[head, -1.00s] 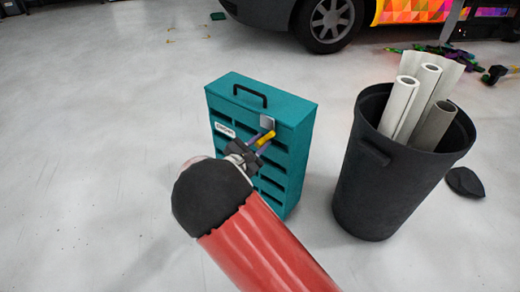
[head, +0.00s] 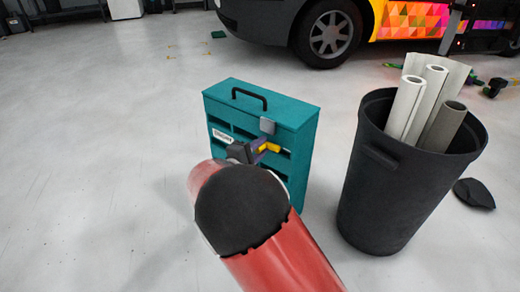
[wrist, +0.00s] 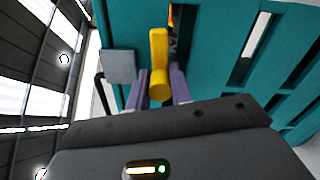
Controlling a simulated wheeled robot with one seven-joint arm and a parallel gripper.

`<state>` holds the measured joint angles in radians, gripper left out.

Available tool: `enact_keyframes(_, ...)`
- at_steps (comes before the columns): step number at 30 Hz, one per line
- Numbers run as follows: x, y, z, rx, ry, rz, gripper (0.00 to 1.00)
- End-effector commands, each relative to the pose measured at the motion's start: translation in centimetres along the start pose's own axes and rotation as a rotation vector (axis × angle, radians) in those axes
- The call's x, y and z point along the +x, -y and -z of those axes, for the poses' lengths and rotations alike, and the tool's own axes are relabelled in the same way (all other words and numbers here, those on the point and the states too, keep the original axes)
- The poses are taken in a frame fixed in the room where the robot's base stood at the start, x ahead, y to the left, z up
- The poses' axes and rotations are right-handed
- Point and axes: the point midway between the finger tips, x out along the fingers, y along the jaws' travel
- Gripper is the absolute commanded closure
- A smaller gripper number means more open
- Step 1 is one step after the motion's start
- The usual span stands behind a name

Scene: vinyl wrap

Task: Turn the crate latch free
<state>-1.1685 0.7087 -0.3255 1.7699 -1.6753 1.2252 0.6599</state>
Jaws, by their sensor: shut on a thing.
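The teal crate (head: 300,135) stands upright on the floor, with slots in its front and a black carry handle on top. Its yellow latch (head: 268,148) is on the front, just below a small grey plate (head: 267,126). In the wrist view the yellow latch (wrist: 158,60) sticks out between the purple fingers of my gripper (wrist: 160,88), which is shut on it. The grey plate (wrist: 118,66) is beside it there. My gripper also shows in the head view (head: 262,151), partly hidden behind my wrist and red arm, which cover the crate's lower front.
A black bin (head: 385,190) holding several wrap rolls (head: 420,105) stands close to the crate's right. A dark lump (head: 473,193) lies beyond it. A vehicle (head: 330,30) is behind. The floor to the left (head: 100,150) is clear.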

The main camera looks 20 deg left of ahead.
Motion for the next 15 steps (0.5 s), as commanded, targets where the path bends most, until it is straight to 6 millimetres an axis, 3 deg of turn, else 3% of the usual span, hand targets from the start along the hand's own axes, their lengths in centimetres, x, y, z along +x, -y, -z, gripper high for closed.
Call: enact_keyframes(15, -0.03, 0.1, -0.02, 0.091, 0.001, 0.001, 1.0)
